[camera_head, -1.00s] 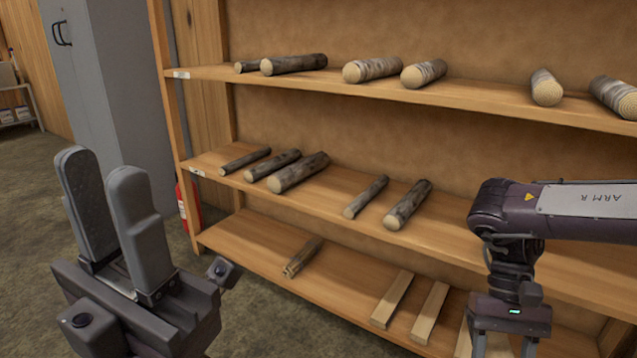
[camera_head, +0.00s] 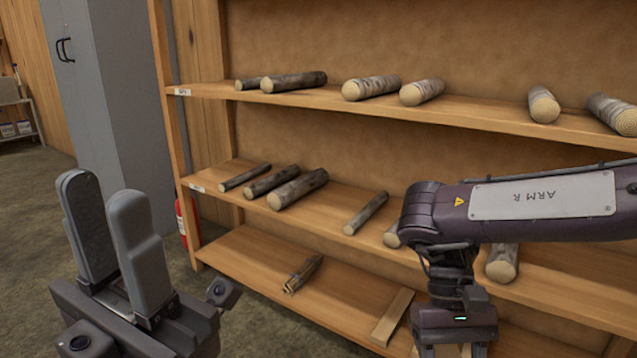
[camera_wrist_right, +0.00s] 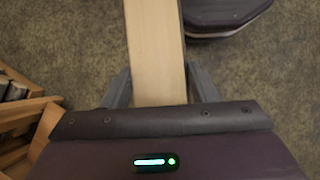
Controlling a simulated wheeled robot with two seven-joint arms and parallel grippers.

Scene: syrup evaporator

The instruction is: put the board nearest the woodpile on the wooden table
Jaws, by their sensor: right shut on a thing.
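My right gripper (camera_head: 455,350) is low in the head view, in front of the bottom shelf, with its fingertips cut off by the frame edge. The right wrist view shows its fingers on both sides of a long pale board (camera_wrist_right: 155,45), shut on it. Floor shows beyond the board there. Another pale board (camera_head: 393,317) lies on the bottom shelf, left of the right gripper. My left gripper (camera_head: 102,190) is empty at the left, its fingers up and apart. I see neither the wooden table nor a clear woodpile.
A wooden rack holds short logs (camera_head: 300,188) on its middle shelf (camera_head: 330,200) and more above. A small bundle of split wood (camera_head: 302,273) lies on the bottom shelf. A grey cabinet (camera_head: 120,100), a red extinguisher (camera_head: 188,220) and open floor are at the left.

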